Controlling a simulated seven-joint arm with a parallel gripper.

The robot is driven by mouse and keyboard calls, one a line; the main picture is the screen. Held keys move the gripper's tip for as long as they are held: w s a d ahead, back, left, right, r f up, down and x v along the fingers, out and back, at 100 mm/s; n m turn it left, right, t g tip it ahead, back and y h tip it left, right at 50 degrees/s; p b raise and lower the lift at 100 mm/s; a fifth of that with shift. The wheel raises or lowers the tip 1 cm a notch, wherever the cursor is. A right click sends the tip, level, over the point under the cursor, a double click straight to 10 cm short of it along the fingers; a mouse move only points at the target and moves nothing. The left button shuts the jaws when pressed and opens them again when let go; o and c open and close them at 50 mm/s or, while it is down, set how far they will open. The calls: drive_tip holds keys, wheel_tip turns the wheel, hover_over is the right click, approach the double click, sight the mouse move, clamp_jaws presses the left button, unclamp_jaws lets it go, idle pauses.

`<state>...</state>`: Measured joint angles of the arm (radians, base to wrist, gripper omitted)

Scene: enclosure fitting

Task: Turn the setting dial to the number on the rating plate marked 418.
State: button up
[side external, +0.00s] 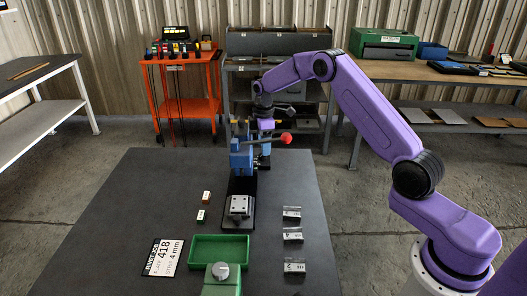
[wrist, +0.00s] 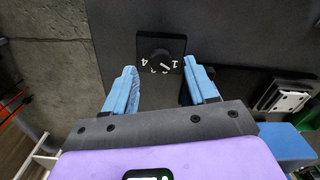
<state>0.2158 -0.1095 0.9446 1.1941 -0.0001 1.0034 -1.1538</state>
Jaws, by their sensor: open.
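The setting dial (wrist: 157,58) shows in the wrist view as a round black knob on a dark square plate. White numerals are around it; a 1 and a 4 are legible, others are partly hidden. I cannot make out its pointer. My gripper (wrist: 160,68) is open, its two blue fingers spread to either side of the dial, with nothing visible between the pads. I cannot tell the height gap. In the side view the dial is hidden behind the blue press. The rating plate (side external: 163,257) lies flat at the front left and reads 418 and 4 mm.
A blue press (side external: 242,158) with a red-knobbed lever (side external: 286,138) stands near the dial. A green tray (side external: 219,240) sits at the front. Black labelled blocks (side external: 292,234) line the right side. Two small blocks (side external: 201,215) lie left of the press. The table's left side is clear.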

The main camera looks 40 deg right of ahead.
sight(262, 157)
drive_tip(key=shift+f, duration=1.6)
clamp_jaws()
drive_tip(key=shift+m, duration=0.3)
drive_tip(key=m, duration=0.6)
drive_tip(key=shift+a, duration=0.1)
drive_tip(key=m, duration=0.6)
drive_tip(key=shift+a+m, duration=0.1)
drive_tip(key=shift+m, duration=0.2)
